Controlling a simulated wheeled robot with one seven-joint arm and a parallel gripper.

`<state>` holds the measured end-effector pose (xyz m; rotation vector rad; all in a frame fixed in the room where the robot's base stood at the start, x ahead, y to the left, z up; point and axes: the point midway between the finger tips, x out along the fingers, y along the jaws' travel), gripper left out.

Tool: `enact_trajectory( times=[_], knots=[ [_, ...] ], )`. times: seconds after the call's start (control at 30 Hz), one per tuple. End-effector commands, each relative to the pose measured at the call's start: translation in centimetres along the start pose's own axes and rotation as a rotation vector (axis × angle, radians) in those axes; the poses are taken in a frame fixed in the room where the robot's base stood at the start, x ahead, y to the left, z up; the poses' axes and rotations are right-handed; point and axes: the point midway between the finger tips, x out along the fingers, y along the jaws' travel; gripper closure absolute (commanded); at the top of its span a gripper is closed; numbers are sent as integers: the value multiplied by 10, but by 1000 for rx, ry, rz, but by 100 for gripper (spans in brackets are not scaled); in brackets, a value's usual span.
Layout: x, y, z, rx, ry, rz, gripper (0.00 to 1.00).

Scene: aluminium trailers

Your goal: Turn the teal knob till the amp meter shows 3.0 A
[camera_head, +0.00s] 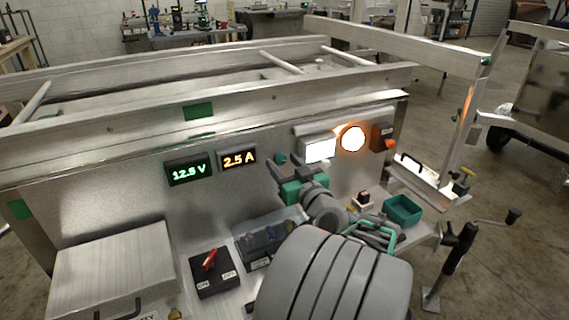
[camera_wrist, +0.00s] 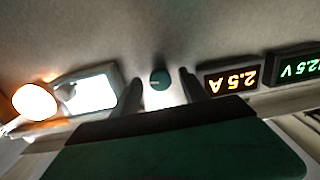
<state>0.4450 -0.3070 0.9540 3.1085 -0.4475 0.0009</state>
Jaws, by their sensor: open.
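The small round teal knob (camera_head: 281,159) is on the grey panel, just right of the amp meter (camera_head: 239,159). The amp meter reads 2.5 A in orange digits. My gripper (camera_head: 287,168) is in front of the panel at the knob. In the wrist view, which is upside down, the knob (camera_wrist: 160,79) shows between the two dark fingers of my gripper (camera_wrist: 159,86). The fingers are open, with a gap on each side of the knob. The amp meter also shows in the wrist view (camera_wrist: 231,81).
A green voltmeter (camera_head: 189,170) reads 12.5 V. A lit white screen (camera_head: 319,150), a glowing round lamp (camera_head: 352,138) and an orange-knobbed box (camera_head: 383,138) are right of the knob. Below are a red-handled switch box (camera_head: 213,277), a clear-lidded box (camera_head: 262,243) and a teal bin (camera_head: 403,210).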

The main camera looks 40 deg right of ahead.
Motion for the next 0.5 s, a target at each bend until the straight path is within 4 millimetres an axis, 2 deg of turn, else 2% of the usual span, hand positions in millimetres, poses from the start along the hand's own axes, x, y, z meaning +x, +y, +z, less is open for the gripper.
enact_trajectory(
  times=[0.2,0.5],
  knots=[
    [0,0,0,1,0,0,49],
    [0,0,0,1,-1,0,73]
  ],
)
